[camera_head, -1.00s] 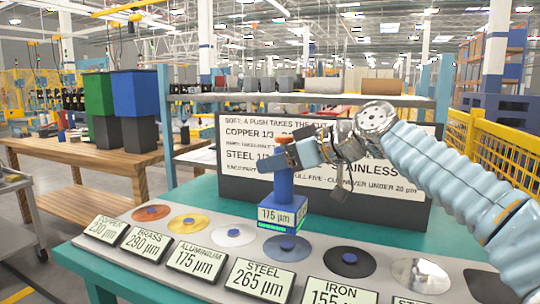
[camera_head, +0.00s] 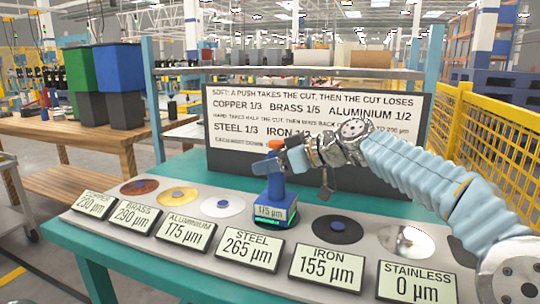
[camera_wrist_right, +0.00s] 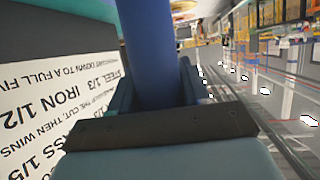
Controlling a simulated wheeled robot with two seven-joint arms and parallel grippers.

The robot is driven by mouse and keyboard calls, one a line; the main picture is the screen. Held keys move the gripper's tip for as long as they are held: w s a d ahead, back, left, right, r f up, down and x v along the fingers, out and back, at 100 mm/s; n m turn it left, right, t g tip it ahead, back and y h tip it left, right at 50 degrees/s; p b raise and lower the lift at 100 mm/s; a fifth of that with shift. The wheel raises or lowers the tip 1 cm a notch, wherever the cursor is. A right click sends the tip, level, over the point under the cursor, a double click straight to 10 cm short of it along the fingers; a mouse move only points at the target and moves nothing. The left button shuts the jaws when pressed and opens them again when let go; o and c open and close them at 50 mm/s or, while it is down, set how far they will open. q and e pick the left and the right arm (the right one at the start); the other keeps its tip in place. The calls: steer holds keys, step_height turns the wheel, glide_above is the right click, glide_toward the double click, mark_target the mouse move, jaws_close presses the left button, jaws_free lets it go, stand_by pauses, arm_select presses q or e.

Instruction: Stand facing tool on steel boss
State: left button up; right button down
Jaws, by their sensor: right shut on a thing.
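The facing tool (camera_head: 272,203) is a blue upright body with an orange top and a display reading 175 µm, with a green strip at its base. My right gripper (camera_head: 276,168) is shut around its blue upper shaft, which also shows in the right wrist view (camera_wrist_right: 152,50). The tool stands upright over the steel disc's place, behind the STEEL 265 µm plate (camera_head: 251,249). Its base hides most of that disc and its boss; I cannot tell whether it touches. My left gripper is not in view.
The aluminium disc (camera_head: 223,205) lies left of the tool and the dark iron disc (camera_head: 338,229) right of it. A sign board (camera_head: 300,110) stands behind. A wooden bench (camera_head: 90,135) is at left, a yellow fence (camera_head: 495,140) at right.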

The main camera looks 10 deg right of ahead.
stand_by(0.3)
steer(key=c, duration=0.5)
jaws_free()
steer(key=shift+f, duration=0.1)
steer(key=b+v, duration=0.1)
steer(key=v, duration=1.1)
steer(key=shift+b, duration=0.4)
